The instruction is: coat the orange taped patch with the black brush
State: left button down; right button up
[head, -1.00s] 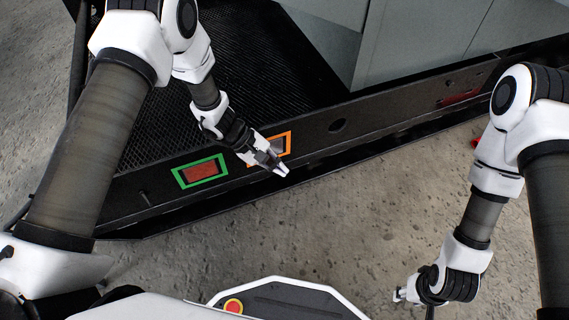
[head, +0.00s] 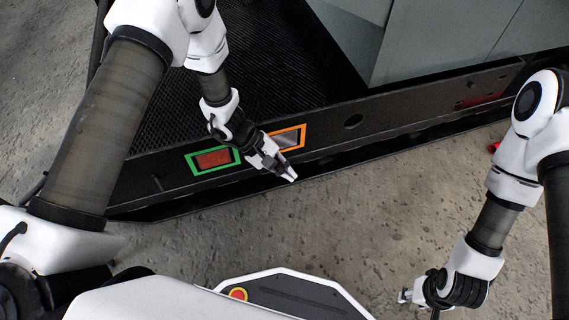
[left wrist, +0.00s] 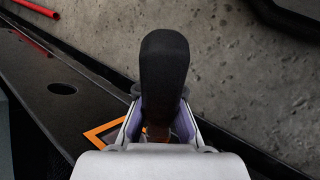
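The orange taped patch (head: 291,139) is an orange frame around a grey area on the side of the black rail, in the head view. A corner of its tape shows in the left wrist view (left wrist: 98,133). My left gripper (head: 290,174) is just in front of and below the patch, partly covering its left side. In the left wrist view its fingers close around a black handle, which I take for the black brush (left wrist: 164,75); its bristles are hidden. My right gripper (head: 407,296) is low on the right, away from the rail; its finger gap is unclear.
A green frame with a red-brown area (head: 212,160) is left of the orange patch on the same rail (head: 400,122). The rail has a round hole (head: 354,121). Grey cabinets (head: 440,40) stand behind. Concrete floor (head: 330,220) lies open in front.

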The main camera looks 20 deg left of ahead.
pick_arm(q)
jog(key=shift+s+d+b, duration=0.2)
jog(key=shift+s+d, duration=0.25)
jog(key=shift+s, duration=0.2)
jog(key=shift+s+d+b, duration=0.15)
jog(key=shift+s+d, duration=0.25)
jog(key=shift+s, duration=0.2)
jog(key=shift+s+d+b, duration=0.3)
jog(key=shift+s+d, duration=0.15)
jog(key=shift+s, duration=0.15)
jog(key=shift+s+d+b, duration=0.3)
jog(key=shift+s+d, duration=0.1)
jog(key=shift+s, duration=0.2)
